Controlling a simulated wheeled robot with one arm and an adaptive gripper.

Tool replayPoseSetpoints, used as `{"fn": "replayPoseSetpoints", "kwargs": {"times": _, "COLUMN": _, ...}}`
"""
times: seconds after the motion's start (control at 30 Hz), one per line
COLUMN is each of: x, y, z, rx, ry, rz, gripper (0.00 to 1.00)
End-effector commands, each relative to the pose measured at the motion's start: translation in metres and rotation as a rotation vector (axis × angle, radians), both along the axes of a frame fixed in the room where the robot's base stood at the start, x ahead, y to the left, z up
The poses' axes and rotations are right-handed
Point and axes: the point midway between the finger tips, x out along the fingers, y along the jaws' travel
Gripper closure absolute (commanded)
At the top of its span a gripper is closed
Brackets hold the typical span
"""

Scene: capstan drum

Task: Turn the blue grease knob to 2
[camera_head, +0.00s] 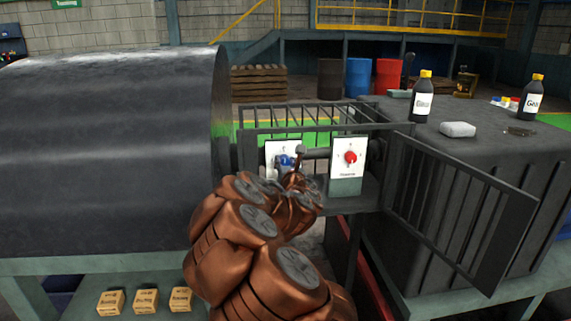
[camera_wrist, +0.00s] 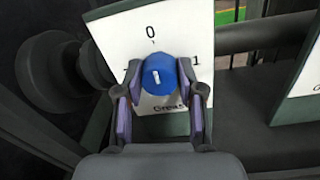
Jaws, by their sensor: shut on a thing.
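The blue grease knob (camera_wrist: 157,75) sits on a white plate (camera_wrist: 118,28) with a 0 above it and a 1 to its right; the 2 is not visible. A white mark on the knob's face stands near upright, slightly tilted. My gripper (camera_wrist: 160,80) is shut on the knob, one finger on each side. In the head view the blue knob (camera_head: 286,160) shows on its white plate (camera_head: 278,147), partly behind my gripper (camera_head: 288,175). The lower part of the plate and its label are partly hidden by my fingers.
A red knob (camera_head: 350,157) on another white plate stands just right. A barred cage (camera_head: 310,118) surrounds both, its gate (camera_head: 455,205) swung open at right. A large dark drum (camera_head: 110,150) fills the left. Bottles (camera_head: 422,100) stand on the dark cabinet.

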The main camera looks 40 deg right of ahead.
Motion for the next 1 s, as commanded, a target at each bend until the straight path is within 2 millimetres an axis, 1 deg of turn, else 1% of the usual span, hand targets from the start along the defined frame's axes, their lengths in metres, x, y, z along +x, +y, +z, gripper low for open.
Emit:
{"fn": "replayPoseSetpoints", "kwargs": {"times": 0.03, "x": 0.0002, "y": 0.0002, "z": 0.0001, "rx": 0.000, "ry": 0.000, "rz": 0.001, "gripper": 0.79}}
{"fn": "replayPoseSetpoints", "kwargs": {"times": 0.2, "x": 0.0002, "y": 0.0002, "z": 0.0001, "rx": 0.000, "ry": 0.000, "rz": 0.001, "gripper": 0.97}}
{"fn": "replayPoseSetpoints", "kwargs": {"times": 0.4, "x": 0.0002, "y": 0.0003, "z": -0.0007, "rx": 0.009, "ry": -0.008, "rz": 0.001, "gripper": 0.97}}
{"fn": "replayPoseSetpoints", "kwargs": {"times": 0.57, "x": 0.0002, "y": 0.0003, "z": -0.0022, "rx": 0.049, "ry": -0.038, "rz": 0.001, "gripper": 0.97}}
{"fn": "replayPoseSetpoints", "kwargs": {"times": 0.77, "x": 0.0002, "y": 0.0002, "z": -0.0049, "rx": 0.153, "ry": -0.115, "rz": 0.000, "gripper": 0.97}}
{"fn": "replayPoseSetpoints", "kwargs": {"times": 1.0, "x": -0.0004, "y": -0.0005, "z": -0.0065, "rx": 0.328, "ry": -0.247, "rz": -0.001, "gripper": 0.97}}
